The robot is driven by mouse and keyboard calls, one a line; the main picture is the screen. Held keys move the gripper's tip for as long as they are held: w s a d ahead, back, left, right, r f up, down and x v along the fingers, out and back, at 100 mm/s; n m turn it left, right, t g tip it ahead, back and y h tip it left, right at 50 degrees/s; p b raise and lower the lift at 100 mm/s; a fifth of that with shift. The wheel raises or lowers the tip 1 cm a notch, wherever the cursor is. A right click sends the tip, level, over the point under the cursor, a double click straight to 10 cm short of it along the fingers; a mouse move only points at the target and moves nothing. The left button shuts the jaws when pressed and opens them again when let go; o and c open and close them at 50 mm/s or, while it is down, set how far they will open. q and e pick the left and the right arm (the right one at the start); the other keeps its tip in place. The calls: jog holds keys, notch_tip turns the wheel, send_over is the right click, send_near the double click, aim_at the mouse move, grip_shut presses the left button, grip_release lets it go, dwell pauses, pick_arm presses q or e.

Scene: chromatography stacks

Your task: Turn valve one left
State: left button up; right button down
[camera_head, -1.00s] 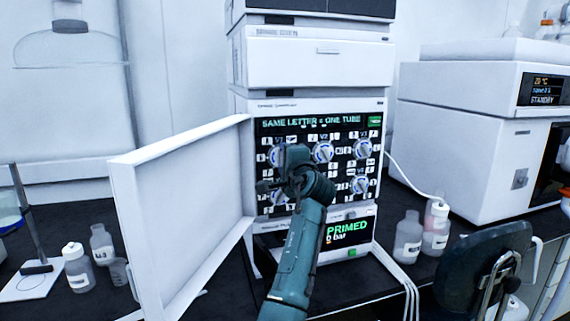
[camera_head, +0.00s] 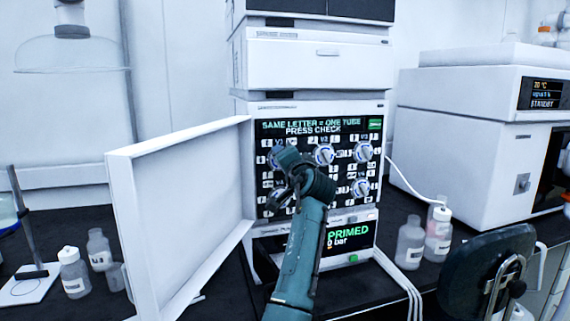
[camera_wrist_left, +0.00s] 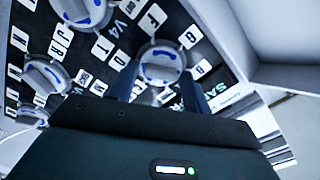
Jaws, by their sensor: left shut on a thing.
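Valve one is a round white knob with a blue mark at the upper left of the black valve panel (camera_head: 345,172). My left gripper (camera_head: 282,160) is at valve one and hides most of it. In the left wrist view, its two dark fingers (camera_wrist_left: 160,80) lie on either side of the valve one knob (camera_wrist_left: 160,62), shut on it. Valve two (camera_head: 324,154) and valve three (camera_head: 364,151) are to the right in the same row. A lower-right knob (camera_head: 361,187) is clear; my arm hides part of the lower row. My right gripper is not in view.
An open white door (camera_head: 180,210) stands left of the panel, near my arm. A screen below reads PRIMED (camera_head: 348,236). Bottles stand on the dark bench at left (camera_head: 74,272) and right (camera_head: 410,243). A chair back (camera_head: 487,270) is at lower right.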

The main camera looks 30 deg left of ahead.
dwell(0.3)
pick_arm(q)
jog(key=o, duration=0.7)
jog(key=shift+c, duration=0.2)
jog(key=shift+d, duration=0.1)
jog(key=b+v, duration=0.1)
jog(key=v, duration=1.2)
